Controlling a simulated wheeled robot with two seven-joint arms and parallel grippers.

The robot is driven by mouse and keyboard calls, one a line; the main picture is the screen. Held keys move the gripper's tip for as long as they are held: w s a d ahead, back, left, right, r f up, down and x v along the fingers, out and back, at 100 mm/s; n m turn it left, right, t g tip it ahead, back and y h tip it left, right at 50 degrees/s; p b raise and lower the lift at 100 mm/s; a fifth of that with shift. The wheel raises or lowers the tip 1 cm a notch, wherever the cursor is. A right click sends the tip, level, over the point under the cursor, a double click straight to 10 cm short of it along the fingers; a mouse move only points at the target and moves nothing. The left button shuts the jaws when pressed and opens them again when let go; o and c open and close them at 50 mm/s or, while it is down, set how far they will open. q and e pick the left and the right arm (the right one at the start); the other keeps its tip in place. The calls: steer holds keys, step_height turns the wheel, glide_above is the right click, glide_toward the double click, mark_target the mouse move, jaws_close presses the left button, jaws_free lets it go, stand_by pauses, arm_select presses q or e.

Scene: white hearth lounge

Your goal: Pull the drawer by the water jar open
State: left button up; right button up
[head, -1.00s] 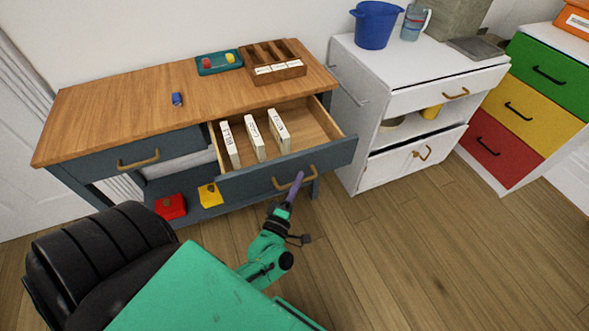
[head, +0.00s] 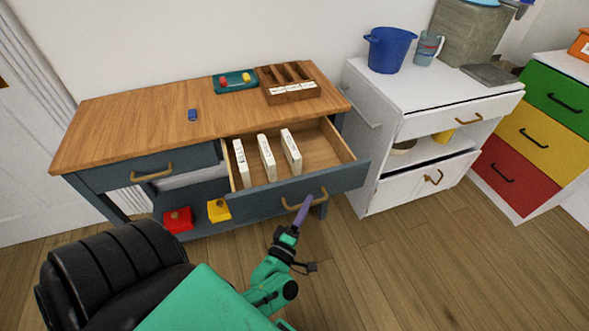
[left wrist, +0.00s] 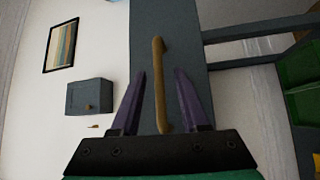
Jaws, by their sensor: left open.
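The water jar (head: 428,48), a clear jug, stands on the white cabinet (head: 368,95) beside a blue bucket. The cabinet's upper drawer (head: 455,118) has a brass handle and looks at most slightly open. The right-hand drawer (head: 262,202) of the blue-grey desk is pulled out, with several white labelled blocks inside. My left gripper (head: 304,204) is at that desk drawer's brass handle (head: 290,207). In the left wrist view, the open fingers (left wrist: 160,75) stand on either side of the handle (left wrist: 158,60); contact is unclear. My right gripper is out of view.
A teal tray (head: 227,86) and wooden organiser (head: 285,97) sit on the desk. Red (head: 177,220) and yellow (head: 219,211) boxes are on its low shelf. A green, yellow and red drawer unit (head: 525,140) stands right. The wooden floor in front is clear.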

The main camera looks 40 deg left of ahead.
arm_select(q)
steer(key=b+v, duration=0.1)
steer(key=v, duration=1.2)
steer(key=shift+s, duration=0.2)
